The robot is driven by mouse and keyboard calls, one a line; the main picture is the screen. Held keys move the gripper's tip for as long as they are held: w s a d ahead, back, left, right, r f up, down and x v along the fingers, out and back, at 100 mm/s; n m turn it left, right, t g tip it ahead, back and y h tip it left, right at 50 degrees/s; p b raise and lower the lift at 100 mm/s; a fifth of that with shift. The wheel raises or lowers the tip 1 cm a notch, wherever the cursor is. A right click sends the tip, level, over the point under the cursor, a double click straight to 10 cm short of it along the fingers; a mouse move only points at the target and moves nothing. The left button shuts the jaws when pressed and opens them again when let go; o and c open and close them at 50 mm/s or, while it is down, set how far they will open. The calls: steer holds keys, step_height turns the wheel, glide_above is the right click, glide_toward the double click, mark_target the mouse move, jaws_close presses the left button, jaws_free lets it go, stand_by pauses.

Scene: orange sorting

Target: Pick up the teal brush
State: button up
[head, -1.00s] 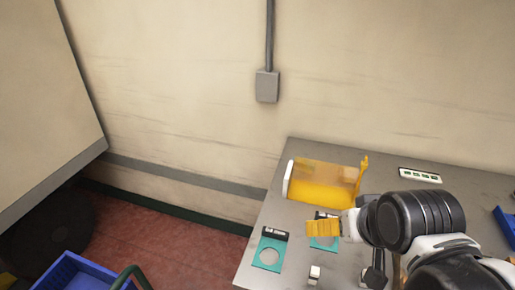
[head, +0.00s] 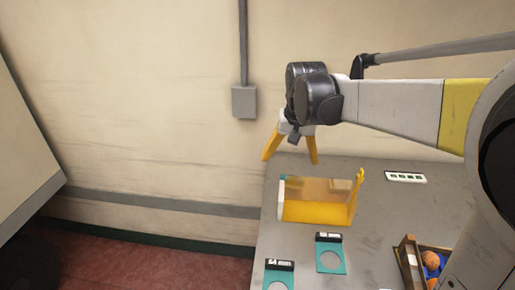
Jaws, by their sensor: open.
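My gripper (head: 291,159) is open, with its two yellow fingers spread and pointing down. In the head view it appears just above the back left part of the table, behind the yellow holder (head: 316,211). Nothing shows between the fingers. I cannot clearly make out a teal brush. A small teal patch (head: 283,179) shows at the upper left end of the yellow holder, below the fingers in the picture; I cannot tell whether it is part of the brush.
Two teal plates (head: 330,245) (head: 279,267) with grey discs and black labels lie on the grey table (head: 385,210). A brown crate (head: 408,262) holding oranges stands at the right, partly behind my arm. A white strip (head: 405,178) lies at the back. The wall is close behind.

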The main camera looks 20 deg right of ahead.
mark_target(293, 177)
steer(key=w+d+f+g, duration=0.1)
steer(key=w+d+f, duration=0.1)
steer(key=w, duration=0.1)
steer(key=w+d+f+m, duration=0.1)
steer(key=w+d+f, duration=0.1)
steer(key=w+f, duration=0.1)
steer(key=w+d+f+m+g, duration=0.1)
steer(key=w+d+f, duration=0.1)
steer(key=w+f, duration=0.1)
steer(key=shift+w+f+g, duration=0.2)
steer(key=shift+w+g, duration=0.1)
steer(key=shift+w, duration=0.15)
steer(key=shift+f, duration=0.25)
step_height(293, 177, down, 6)
steer(key=shift+w+r+b, duration=0.1)
steer(key=shift+r+b, duration=0.1)
steer(key=shift+b, duration=0.65)
steer(key=f+b, duration=0.1)
steer(key=f, duration=0.2)
steer(key=f+b, duration=0.1)
steer(key=f, duration=0.1)
steer(key=shift+d+b, duration=0.25)
steer(key=shift+b, duration=0.05)
steer(key=c, duration=1.2)
